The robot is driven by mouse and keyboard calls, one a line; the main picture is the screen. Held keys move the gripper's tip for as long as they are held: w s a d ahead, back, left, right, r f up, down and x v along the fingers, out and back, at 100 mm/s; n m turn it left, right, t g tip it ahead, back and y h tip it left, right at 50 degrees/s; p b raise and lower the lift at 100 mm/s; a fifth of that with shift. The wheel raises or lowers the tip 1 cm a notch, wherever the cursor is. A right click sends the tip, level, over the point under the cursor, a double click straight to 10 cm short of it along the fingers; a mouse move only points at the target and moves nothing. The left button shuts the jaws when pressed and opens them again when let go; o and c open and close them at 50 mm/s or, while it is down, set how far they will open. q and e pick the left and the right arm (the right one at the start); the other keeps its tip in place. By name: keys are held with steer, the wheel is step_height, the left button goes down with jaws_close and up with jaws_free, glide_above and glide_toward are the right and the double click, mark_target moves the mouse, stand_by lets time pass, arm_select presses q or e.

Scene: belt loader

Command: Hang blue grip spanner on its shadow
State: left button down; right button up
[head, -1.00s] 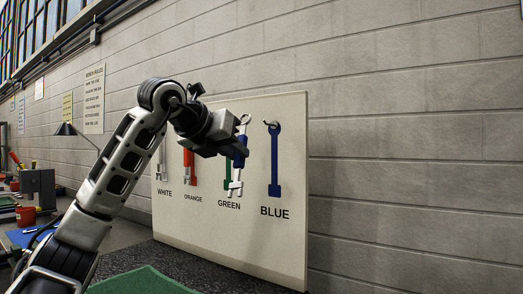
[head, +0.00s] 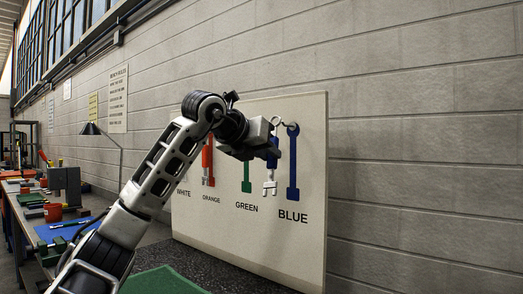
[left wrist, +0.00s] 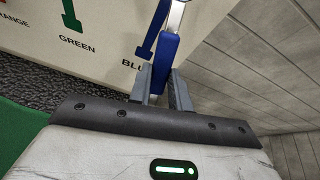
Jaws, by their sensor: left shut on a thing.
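My left gripper (head: 270,151) is shut on the blue grip spanner (head: 273,160), around its blue handle. The spanner hangs upright in the jaws, with its silver ring end (head: 277,121) up and its silver open end (head: 269,187) down. In the head view it is just left of the blue shadow (head: 293,170) and right of the green shadow (head: 247,172). The left wrist view shows the blue handle (left wrist: 166,58) between the fingers, close beside the blue shadow (left wrist: 151,34). Whether the spanner touches the board is unclear. My right gripper is in neither view.
The pale tool board (head: 311,242) stands against the block wall, with an orange-handled spanner (head: 208,158) at the orange label. The white place is mostly behind my arm. A cluttered bench (head: 38,210) with a red pot (head: 53,212) and lamp (head: 92,129) is at left.

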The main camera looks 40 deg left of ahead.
arm_select(q)
steer(key=shift+w+a, duration=0.1)
steer(key=shift+w, duration=0.75)
steer(key=shift+w+p, duration=0.55)
steer(key=shift+w, duration=0.2)
steer(key=p+x, duration=0.1)
steer(key=x, duration=0.1)
steer(key=shift+w+a+f, duration=0.1)
steer(key=shift+w, duration=0.3)
steer(key=c, duration=1.2)
jaws_free()
